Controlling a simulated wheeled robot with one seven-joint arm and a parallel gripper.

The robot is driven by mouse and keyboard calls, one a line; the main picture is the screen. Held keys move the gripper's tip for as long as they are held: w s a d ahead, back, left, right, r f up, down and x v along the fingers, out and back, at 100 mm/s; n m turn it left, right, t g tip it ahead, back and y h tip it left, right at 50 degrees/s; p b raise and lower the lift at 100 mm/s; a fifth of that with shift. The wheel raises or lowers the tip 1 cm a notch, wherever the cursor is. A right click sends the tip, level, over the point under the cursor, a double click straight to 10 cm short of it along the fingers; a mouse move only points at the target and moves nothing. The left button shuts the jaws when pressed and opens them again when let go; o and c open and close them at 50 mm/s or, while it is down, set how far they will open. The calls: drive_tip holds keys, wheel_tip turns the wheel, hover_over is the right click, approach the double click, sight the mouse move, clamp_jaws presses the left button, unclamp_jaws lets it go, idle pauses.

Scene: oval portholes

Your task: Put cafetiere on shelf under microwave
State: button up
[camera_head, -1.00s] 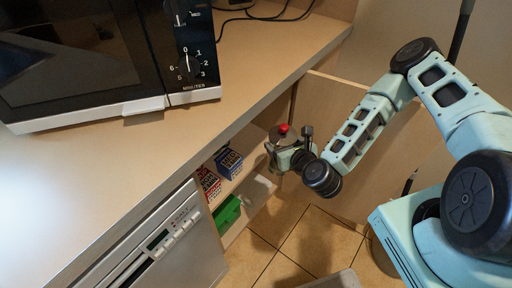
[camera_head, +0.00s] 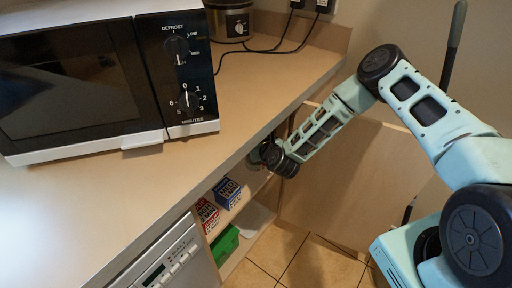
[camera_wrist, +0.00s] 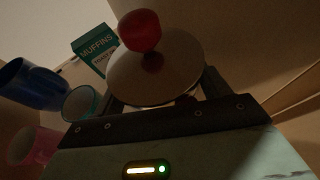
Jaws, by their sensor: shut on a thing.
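The cafetiere (camera_wrist: 158,68) shows in the wrist view as a round metal lid with a red knob, held between the fingers of my gripper (camera_wrist: 165,100), which is shut on it. In the head view the cafetiere is hidden behind my wrist (camera_head: 275,157) and the counter edge. My wrist is at the opening of the cupboard under the counter, by the shelf (camera_head: 247,188). The microwave (camera_head: 100,80) stands on the counter, black with a white frame.
On the shelf stand a blue box (camera_head: 227,192) and a red box (camera_head: 207,214); a green box (camera_head: 225,243) is lower. The wrist view shows a muffins box (camera_wrist: 93,47), a blue mug (camera_wrist: 32,84), a teal cup (camera_wrist: 80,103) and a pink cup (camera_wrist: 35,146). An open door (camera_head: 335,185) stands to the right.

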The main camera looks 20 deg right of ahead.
drive_tip(key=shift+w+f, duration=0.15)
drive_tip(key=shift+f, duration=0.7)
drive_tip(key=shift+w+f, duration=0.15)
drive_tip(key=shift+f, duration=0.7)
drive_tip(key=shift+f, duration=0.2)
drive_tip(key=o, duration=1.1)
drive_tip(key=shift+o, duration=0.2)
drive_tip(key=shift+r, duration=0.15)
